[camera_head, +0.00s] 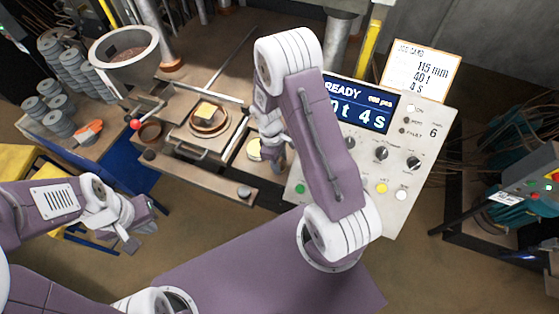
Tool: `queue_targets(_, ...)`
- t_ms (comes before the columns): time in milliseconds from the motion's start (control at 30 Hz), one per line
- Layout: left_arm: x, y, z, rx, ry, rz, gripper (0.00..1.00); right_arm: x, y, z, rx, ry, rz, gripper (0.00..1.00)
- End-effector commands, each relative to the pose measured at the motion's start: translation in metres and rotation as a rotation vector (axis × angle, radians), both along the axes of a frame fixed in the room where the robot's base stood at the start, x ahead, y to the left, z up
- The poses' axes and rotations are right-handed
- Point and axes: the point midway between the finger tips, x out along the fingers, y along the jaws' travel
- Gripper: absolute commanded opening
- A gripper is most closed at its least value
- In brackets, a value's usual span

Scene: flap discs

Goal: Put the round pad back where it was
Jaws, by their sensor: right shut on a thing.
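A pale yellow round pad (254,149) shows beside the fingers of my right gripper (266,157), at the right end of the wooden bench. My right gripper points down and is shut on the pad; its fingertips are partly hidden by its own wrist.
A control panel (333,177) with a READY display stands right of the bench, close to my right arm. A large grey bowl (124,44) stands back left, near stacks of grey discs (72,69). An orange object (88,131) lies by them. Metal posts rise behind.

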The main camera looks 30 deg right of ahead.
Motion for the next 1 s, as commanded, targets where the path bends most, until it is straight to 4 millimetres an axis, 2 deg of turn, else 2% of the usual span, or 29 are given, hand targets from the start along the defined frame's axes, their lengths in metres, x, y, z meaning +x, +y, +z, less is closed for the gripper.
queue_targets(400, 0.0, 0.0, -0.003, 0.0, 0.0, 0.0, 0.0, 0.0, 0.0, -0.009, 0.0, -0.002, -0.001, 0.04)
queue_targets(433, 0.0, 0.0, -0.002, 0.0, 0.0, 0.0, 0.0, 0.001, 0.0, -0.008, 0.0, -0.002, -0.001, 0.51)
queue_targets(500, 0.0, 0.0, -0.002, 0.0, 0.0, 0.0, 0.0, 0.001, 0.0, -0.007, 0.0, -0.002, -0.001, 0.64)
queue_targets(800, 0.0, 0.0, 0.0, 0.0, 0.0, 0.0, 0.0, 0.001, 0.0, -0.005, 0.0, -0.002, -0.001, 0.64)
queue_targets(867, 0.0, 0.0, 0.003, 0.0, 0.0, 0.0, 0.0, 0.001, 0.0, 0.0, 0.0, -0.004, -0.001, 0.64)
queue_targets(1000, 0.0, 0.0, -0.008, 0.0, 0.0, 0.0, 0.0, 0.005, 0.003, 0.019, 0.0, -0.009, -0.001, 0.64)
